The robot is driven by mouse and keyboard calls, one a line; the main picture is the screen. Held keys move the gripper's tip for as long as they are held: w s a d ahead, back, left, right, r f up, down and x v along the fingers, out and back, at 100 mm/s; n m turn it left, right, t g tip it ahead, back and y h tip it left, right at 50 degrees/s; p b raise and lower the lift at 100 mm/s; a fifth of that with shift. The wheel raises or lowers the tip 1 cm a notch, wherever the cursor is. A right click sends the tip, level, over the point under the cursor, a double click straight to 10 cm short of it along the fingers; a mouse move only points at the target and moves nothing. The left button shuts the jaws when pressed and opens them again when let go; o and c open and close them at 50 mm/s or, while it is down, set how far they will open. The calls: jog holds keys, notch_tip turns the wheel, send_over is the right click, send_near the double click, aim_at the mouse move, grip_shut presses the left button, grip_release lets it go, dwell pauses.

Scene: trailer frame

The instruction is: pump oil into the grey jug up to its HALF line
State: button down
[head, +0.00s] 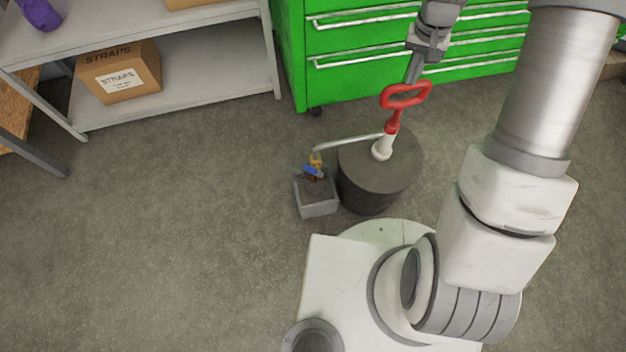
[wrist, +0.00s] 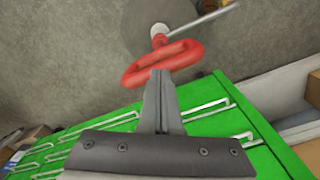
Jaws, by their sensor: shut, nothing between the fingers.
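A dark grey drum (head: 362,184) stands on the floor with a hand pump on top. The pump has a white collar (head: 382,149) and a red loop handle (head: 409,96), also in the wrist view (wrist: 192,49). A pale spout pipe (head: 345,142) runs left from it to above the grey jug (head: 318,209), which stands beside the drum. The jug's inside looks dark; its HALF line and oil level cannot be made out. My gripper (head: 411,80) is shut and empty; in the wrist view its fingertips (wrist: 160,76) overlap the handle's near bar. Contact cannot be told.
A small yellow and blue piece (head: 314,165) shows at the spout's end over the jug. A green drawer cabinet (head: 350,40) stands behind the drum. A shelf (head: 190,85) with a STRAPS box (head: 118,72) is at left. The floor left of the jug is clear.

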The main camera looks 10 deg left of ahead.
jog(key=shift+s+f, duration=0.1)
jog(key=shift+f, duration=0.55)
notch_tip(320, 180, up, 11)
jog(key=p, duration=0.8)
jog(key=shift+r, duration=0.2)
